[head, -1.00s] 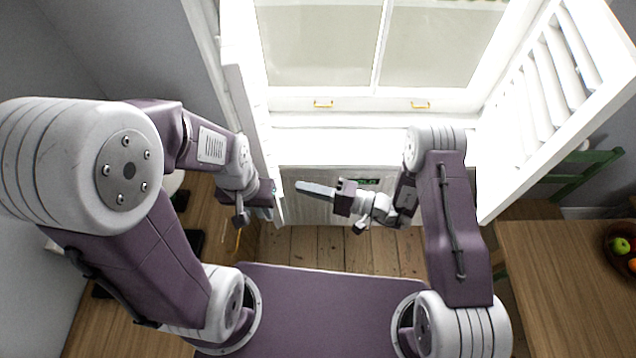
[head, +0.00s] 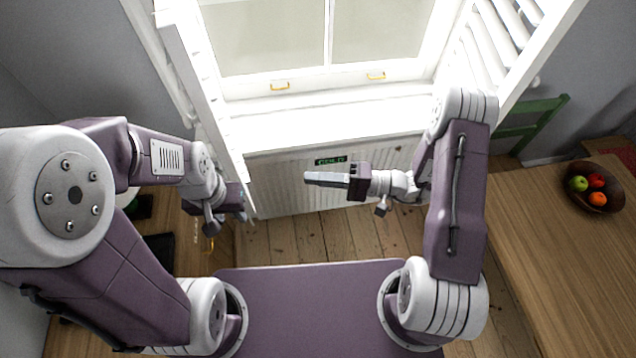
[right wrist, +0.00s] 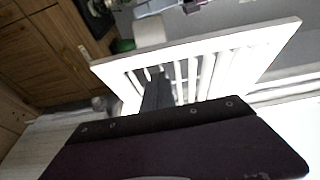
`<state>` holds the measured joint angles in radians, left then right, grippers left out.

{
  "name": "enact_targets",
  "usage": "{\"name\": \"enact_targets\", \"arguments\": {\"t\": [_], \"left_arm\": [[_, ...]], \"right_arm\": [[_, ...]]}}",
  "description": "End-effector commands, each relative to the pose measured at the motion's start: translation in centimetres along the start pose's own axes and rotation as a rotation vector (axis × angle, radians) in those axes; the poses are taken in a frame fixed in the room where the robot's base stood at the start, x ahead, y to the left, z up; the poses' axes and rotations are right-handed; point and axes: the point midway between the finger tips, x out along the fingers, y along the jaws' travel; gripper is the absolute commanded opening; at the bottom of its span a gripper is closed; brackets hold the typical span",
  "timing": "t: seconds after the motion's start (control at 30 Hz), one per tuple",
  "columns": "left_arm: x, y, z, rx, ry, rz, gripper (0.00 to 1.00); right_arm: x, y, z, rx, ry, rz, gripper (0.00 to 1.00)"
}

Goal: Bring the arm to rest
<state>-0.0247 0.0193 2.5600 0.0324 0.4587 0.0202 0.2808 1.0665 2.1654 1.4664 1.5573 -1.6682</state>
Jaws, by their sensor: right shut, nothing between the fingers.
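My right gripper (head: 326,179) is shut and empty in the head view, pointing left in front of the white panel below the window. Its closed fingers (right wrist: 158,92) also show in the right wrist view, with a white slatted shutter beyond them. My left gripper (head: 240,208) hangs at the left of the head view, close to the left shutter's lower end. Its fingers are small and partly hidden, so I cannot tell whether they are open. Neither gripper visibly holds anything.
A window with a white sill (head: 330,122) is ahead. A left shutter (head: 205,100) and a right shutter (head: 505,45) stand open. A wooden table (head: 535,250) with a fruit bowl (head: 607,203) and a green chair (head: 535,122) are at right. Bare floorboards (head: 300,240) lie between.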

Motion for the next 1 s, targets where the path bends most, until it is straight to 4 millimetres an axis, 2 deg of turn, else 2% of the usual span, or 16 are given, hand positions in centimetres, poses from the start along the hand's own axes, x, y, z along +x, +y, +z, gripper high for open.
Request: {"name": "enact_targets", "arguments": {"t": [0.13, 0.47, 0.57, 0.63, 0.67, 0.7, 0.73, 0.8, 0.87, 0.93, 1.0], "left_arm": [[0.2, 0.0, 0.0, 0.0, 0.0, 0.0, 0.36], [0.6, 0.0, 0.1, 0.0, 0.0, 0.0, 0.36], [1.6, 0.0, 0.2, 0.0, 0.0, 0.0, 0.36], [2.5, -0.1, 0.3, 0.0, 0.0, 0.0, 0.36], [3.0, -0.1, 0.3, 0.0, 0.0, 0.0, 0.36], [3.5, -0.1, 0.4, 0.0, 0.0, 0.0, 0.36], [3.9, -0.1, 0.4, 0.0, 0.0, 0.0, 0.36], [4.6, -0.1, 0.5, 0.0, 0.0, 0.0, 0.36], [5.1, -0.1, 0.5, 0.0, 0.0, 0.0, 0.36], [5.6, -0.1, 0.6, 0.0, 0.0, 0.0, 0.36], [5.8, -0.1, 0.6, 0.0, 0.0, 0.0, 0.36]], "right_arm": [[-0.7, 0.0, 0.2, -0.001, 0.0, 0.0, 0.0], [-0.3, 0.2, 0.4, -0.006, -0.014, 0.001, 0.0], [0.8, -1.4, 0.1, -0.104, -0.058, 0.01, 0.0], [2.0, -3.8, 1.5, -0.213, -0.142, 0.018, 0.0], [2.4, -4.5, 2.9, -0.265, -0.208, 0.035, 0.0], [2.5, -4.7, 5.4, -0.315, -0.314, 0.087, 0.0], [2.3, -4.5, 7.3, -0.333, -0.395, 0.144, 0.0], [0.7, -2.8, 11.4, -0.343, -0.565, 0.333, 0.0], [-2.0, -0.4, 13.7, -0.34, -0.668, 0.554, 0.0], [-6.3, 2.4, 14.4, -0.34, -0.704, 0.858, 0.0], [-10.3, 4.3, 13.2, -0.343, -0.638, 1.127, 0.0]]}}
